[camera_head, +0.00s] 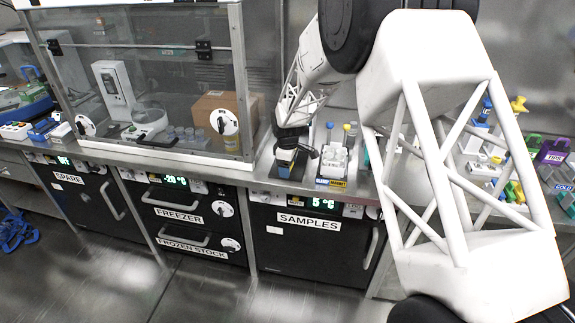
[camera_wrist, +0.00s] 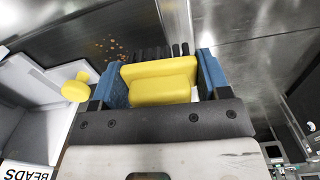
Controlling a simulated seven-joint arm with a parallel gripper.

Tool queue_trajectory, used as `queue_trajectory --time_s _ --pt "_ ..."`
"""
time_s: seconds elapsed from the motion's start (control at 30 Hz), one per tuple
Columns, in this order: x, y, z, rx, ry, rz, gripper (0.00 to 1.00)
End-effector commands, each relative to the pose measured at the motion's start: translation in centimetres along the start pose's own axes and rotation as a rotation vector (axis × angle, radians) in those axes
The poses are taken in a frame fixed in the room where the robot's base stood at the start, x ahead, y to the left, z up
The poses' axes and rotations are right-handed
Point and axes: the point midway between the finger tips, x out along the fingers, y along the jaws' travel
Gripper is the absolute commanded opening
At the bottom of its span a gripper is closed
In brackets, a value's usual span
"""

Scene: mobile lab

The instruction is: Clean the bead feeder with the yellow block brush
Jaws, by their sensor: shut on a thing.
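My gripper (camera_wrist: 160,78) is shut on the yellow block brush (camera_wrist: 163,90), held between its two blue fingers in the wrist view. A row of black bristles shows beyond the yellow block. The bead feeder (camera_wrist: 45,90), a white body with a yellow knob (camera_wrist: 75,88) and a "BEADS" label, is at the left of the wrist view, partly cut off. Small brown beads (camera_wrist: 112,46) lie scattered on the metal surface beyond the left finger. In the head view my gripper (camera_head: 286,165) is low over the counter above the samples unit; the brush is not clear there.
A glass-walled enclosure (camera_head: 150,90) stands left of my gripper in the head view. A white rack (camera_head: 333,160) stands just right of it. Colourful clips and racks (camera_head: 490,160) crowd the right counter, partly behind my arm. The counter's front edge is close.

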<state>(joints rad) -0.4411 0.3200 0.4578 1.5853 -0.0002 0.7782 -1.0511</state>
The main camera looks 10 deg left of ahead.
Motion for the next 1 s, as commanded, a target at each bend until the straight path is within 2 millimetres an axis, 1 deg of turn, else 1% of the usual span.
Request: queue_trajectory --time_s 0.5,1.0 --pt "-0.01 0.01 0.00 0.000 0.000 0.000 0.51" --pt "0.58 0.00 0.00 0.000 0.000 0.000 0.51"
